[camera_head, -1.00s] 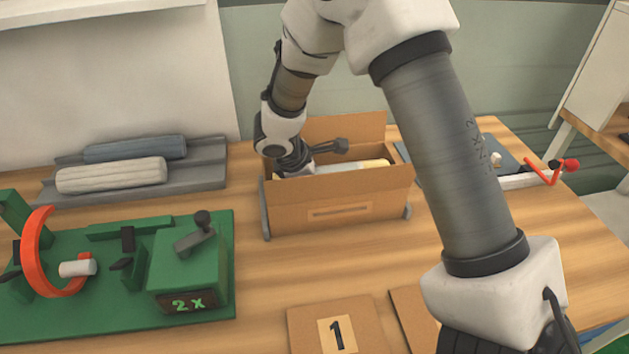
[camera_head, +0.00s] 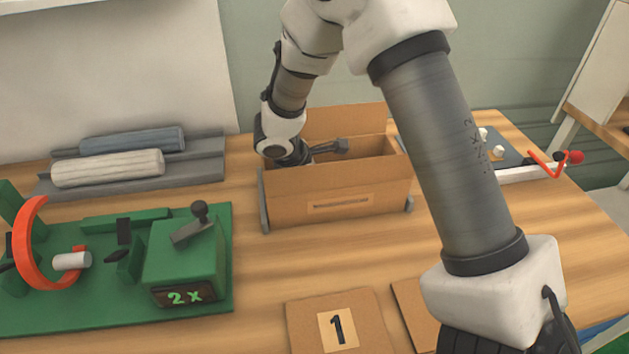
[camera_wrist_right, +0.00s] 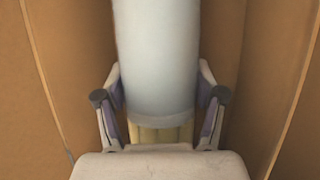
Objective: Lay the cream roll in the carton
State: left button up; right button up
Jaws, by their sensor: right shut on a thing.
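The open brown carton (camera_head: 375,186) stands on the table in the middle of the head view. My right gripper (camera_head: 322,152) reaches down into it, with its fingers mostly hidden by the front wall. In the right wrist view the gripper (camera_wrist_right: 160,92) is shut on the roll (camera_wrist_right: 157,45), with one finger on each side. The roll looks pale, with a cream ribbed part below, and lies between the brown carton walls. I cannot tell whether it touches the bottom. The roll is hidden in the head view. My left gripper is not in view.
A grey rack (camera_head: 205,170) at the back left holds a blue-grey roll (camera_head: 130,140) and an off-white roll (camera_head: 108,168). A green fixture (camera_head: 185,262) with an orange ring (camera_head: 28,240) stands front left. A card marked 1 (camera_head: 305,325) lies in front of the carton.

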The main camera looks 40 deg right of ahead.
jog(key=shift+f, duration=0.15)
jog(key=o, duration=1.5)
